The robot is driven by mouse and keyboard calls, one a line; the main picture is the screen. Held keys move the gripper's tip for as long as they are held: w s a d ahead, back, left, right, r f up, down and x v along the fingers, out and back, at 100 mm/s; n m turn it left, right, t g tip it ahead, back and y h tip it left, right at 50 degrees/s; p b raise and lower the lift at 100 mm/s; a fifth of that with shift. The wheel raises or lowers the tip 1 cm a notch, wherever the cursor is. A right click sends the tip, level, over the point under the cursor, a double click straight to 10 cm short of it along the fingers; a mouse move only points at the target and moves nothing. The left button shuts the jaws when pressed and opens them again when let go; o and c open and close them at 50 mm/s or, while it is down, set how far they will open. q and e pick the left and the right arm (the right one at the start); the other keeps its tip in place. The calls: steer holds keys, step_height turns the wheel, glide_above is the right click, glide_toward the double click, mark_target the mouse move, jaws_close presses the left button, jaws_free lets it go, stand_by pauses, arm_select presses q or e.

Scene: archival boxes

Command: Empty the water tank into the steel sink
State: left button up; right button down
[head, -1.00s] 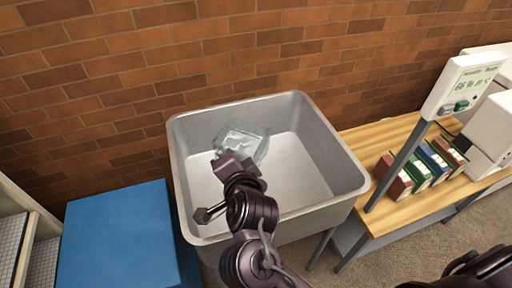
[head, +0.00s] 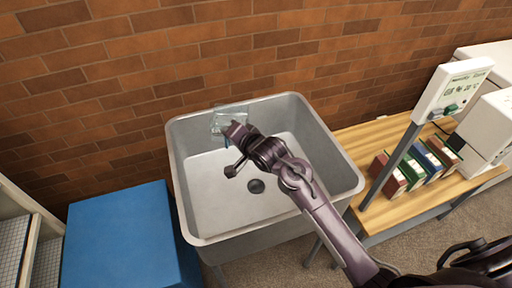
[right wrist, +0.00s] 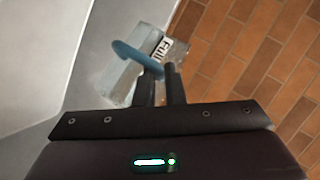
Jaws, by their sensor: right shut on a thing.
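The water tank (head: 229,114) is a clear, pale box at the back of the steel sink (head: 324,155), near its back wall and rim. In the right wrist view the tank (right wrist: 117,77) has a blue handle (right wrist: 128,54) and a white label that seems to read "Full". My right gripper (head: 236,130) reaches over the sink and is shut on the handle; its two dark fingers also show in the right wrist view (right wrist: 160,72). My gripper partly hides the tank in the head view. The water level cannot be made out. My left gripper is not in view.
The sink floor is bare, with a dark drain (head: 256,186). A blue box (head: 120,240) stands left of the sink. A brick wall (head: 200,50) is behind.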

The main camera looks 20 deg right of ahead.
steer(key=shift+n+g+y, duration=0.4)
steer(key=shift+n+y, duration=0.4)
steer(key=shift+n, duration=0.1)
steer(key=w+d+f, duration=0.2)
steer(key=d, duration=0.1)
steer(key=w+d+f+p, duration=0.1)
steer(key=d, duration=0.1)
steer(key=shift+w+f, duration=0.2)
steer(key=shift+w, duration=0.05)
steer(key=s+d+f+n+g+y+p, duration=0.1)
steer(key=d, duration=0.7)
steer(key=s+d+n+y+p, duration=0.1)
steer(key=d+p, duration=0.1)
steer(key=d, duration=0.6)
steer(key=shift+s+d+f+n+g+y, duration=0.3)
steer(key=shift+s+d+f+g+y, duration=0.05)
steer(key=shift+s+d+g+y, duration=0.05)
steer(key=shift+s+a+r+n+t+h+p, duration=0.2)
steer(key=shift+s+a+r+n+h+p, duration=0.15)
steer(key=shift+s+a+n+h+p, duration=0.4)
steer(key=shift+s+a+r+n+t+h+p, duration=0.2)
steer(key=shift+a+r+n+p, duration=0.35)
steer(key=shift+p, duration=0.55)
steer(key=shift+s+a+r+n+t+h+p, duration=0.2)
steer(key=shift+s+a+n+h+p, duration=0.3)
steer(key=shift+a+p, duration=0.35)
steer(key=shift+s+a, duration=0.1)
steer(key=shift+a, duration=0.05)
